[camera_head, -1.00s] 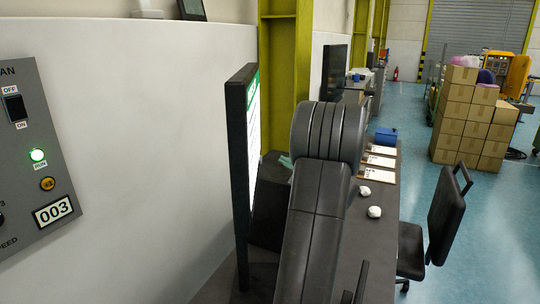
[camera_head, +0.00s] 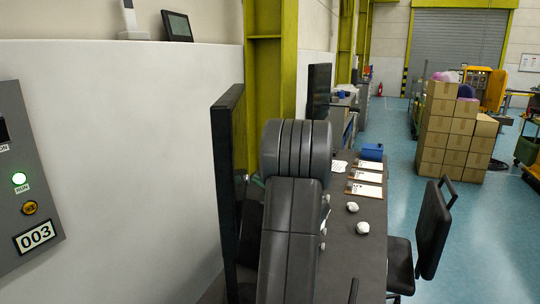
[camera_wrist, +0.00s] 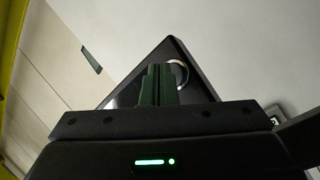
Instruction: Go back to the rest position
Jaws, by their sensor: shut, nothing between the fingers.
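My gripper (camera_wrist: 158,85) shows in the wrist view with its two dark green fingers together and nothing between them. Behind the fingers is a dark, angular panel-like thing (camera_wrist: 186,50) with a pale round mark; I cannot tell what it is. In the head view my own arm rises through the middle of the picture, and the gripper itself is not visible there. The grey control panel (camera_head: 30,165) on the left wall has a lit green RUN lamp (camera_head: 19,179), an orange button (camera_head: 29,208) and a display reading 003 (camera_head: 35,236).
A black monitor (camera_head: 226,190) stands close to the left of my arm. The dark desk (camera_head: 358,258) holds papers (camera_head: 366,190), two white crumpled lumps and a blue box (camera_head: 372,151). A black chair (camera_head: 432,230) is at right.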

